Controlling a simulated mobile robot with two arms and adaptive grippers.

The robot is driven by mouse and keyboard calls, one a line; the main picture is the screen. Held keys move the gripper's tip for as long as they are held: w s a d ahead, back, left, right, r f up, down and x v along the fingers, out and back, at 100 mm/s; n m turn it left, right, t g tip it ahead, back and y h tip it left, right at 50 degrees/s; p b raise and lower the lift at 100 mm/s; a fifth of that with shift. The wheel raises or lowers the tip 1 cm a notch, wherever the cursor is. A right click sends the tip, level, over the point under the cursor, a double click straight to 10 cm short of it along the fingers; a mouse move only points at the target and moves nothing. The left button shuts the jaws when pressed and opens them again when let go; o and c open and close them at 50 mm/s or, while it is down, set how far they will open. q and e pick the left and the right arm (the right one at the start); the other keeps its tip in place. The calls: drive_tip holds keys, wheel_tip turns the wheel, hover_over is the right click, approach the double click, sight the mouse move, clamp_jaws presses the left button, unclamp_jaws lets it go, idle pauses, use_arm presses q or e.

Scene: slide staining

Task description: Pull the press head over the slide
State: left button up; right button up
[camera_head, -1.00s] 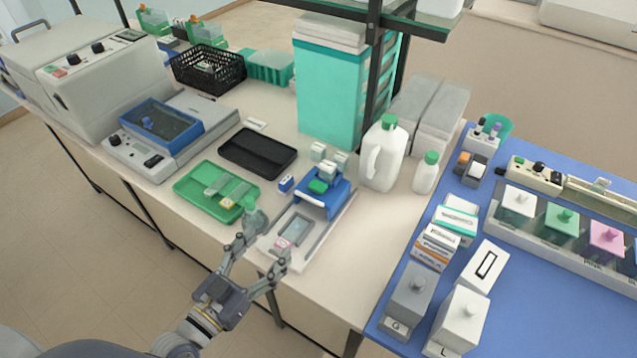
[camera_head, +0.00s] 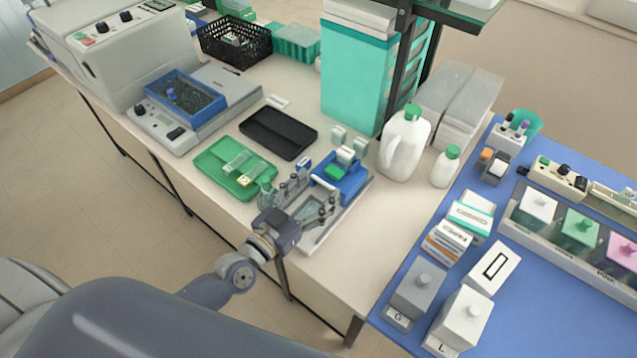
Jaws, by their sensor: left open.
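The press has a blue press head (camera_head: 350,187) with a green pad and pale rollers, standing at the far end of its white base (camera_head: 362,201). My left gripper (camera_head: 313,190) is open over the near part of the base. Its fingers are spread and point toward the press head, with the tips close to the head's near edge. I cannot tell whether they touch it. The slide on the press bed is hidden behind the gripper. My right gripper is out of view.
A green tray (camera_head: 212,160) with slides and a small bottle (camera_head: 267,190) are left of the press. A black tray (camera_head: 278,147) lies behind. A white jug (camera_head: 402,150) stands right of the press. Bare bench (camera_head: 385,232) lies right of the base.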

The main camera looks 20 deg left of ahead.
use_arm(q)
drive_tip(key=shift+x, duration=0.75)
drive_tip(key=c, duration=1.2)
drive_tip(key=p+v, duration=0.1)
drive_tip(key=v, duration=0.8)
drive_tip(key=shift+s, duration=0.15)
drive_tip(key=shift+d, duration=0.1)
drive_tip(key=shift+f, duration=0.1)
drive_tip(key=o, duration=1.2)
drive_tip(key=shift+s, duration=0.1)
